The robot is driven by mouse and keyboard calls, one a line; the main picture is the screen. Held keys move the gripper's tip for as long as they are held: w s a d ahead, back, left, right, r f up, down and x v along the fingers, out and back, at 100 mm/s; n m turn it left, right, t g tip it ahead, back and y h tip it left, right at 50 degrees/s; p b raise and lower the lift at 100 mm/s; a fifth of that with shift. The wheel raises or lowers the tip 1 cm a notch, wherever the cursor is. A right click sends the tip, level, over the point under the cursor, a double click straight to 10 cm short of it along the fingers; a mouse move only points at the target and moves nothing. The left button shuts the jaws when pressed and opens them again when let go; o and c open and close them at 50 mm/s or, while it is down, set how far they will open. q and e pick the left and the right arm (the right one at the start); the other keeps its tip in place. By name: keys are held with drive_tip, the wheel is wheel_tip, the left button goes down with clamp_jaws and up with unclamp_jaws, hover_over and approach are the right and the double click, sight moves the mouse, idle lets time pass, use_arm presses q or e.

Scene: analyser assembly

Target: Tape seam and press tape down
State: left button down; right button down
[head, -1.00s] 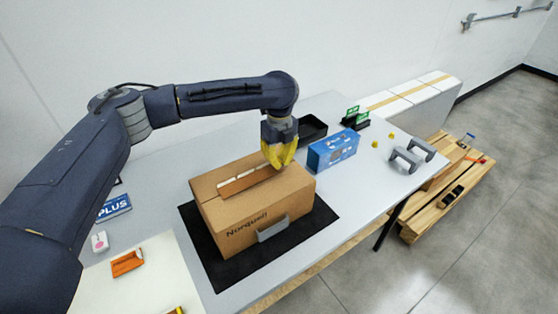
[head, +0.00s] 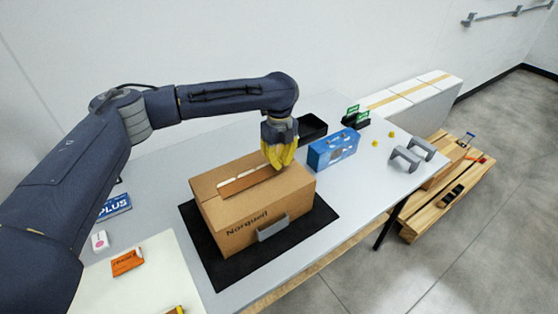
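A closed cardboard box (head: 245,215) printed "Norquest" sits on a black mat (head: 208,256) on the table. A brown tape strip (head: 246,181) lies along the top seam, with a whitish strip showing beside it. My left gripper (head: 279,163) has yellow fingers that point down at the far right end of the seam, at or just above the box top. The fingers look close together, but I cannot tell whether they are fully shut or touch the tape. A grey handle-like piece (head: 272,228) is at the box's front face. My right gripper is not in view.
A blue box (head: 333,149) and a black tray (head: 311,128) stand behind and right of the carton. Grey brackets (head: 407,157) lie near the table's right end. An orange item (head: 127,262) lies front left. A wooden pallet (head: 425,215) is on the floor.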

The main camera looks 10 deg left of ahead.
use_arm(q)
drive_tip(key=c, duration=1.5)
unclamp_jaws()
drive_tip(key=shift+r, duration=0.1)
drive_tip(key=shift+r, duration=3.4)
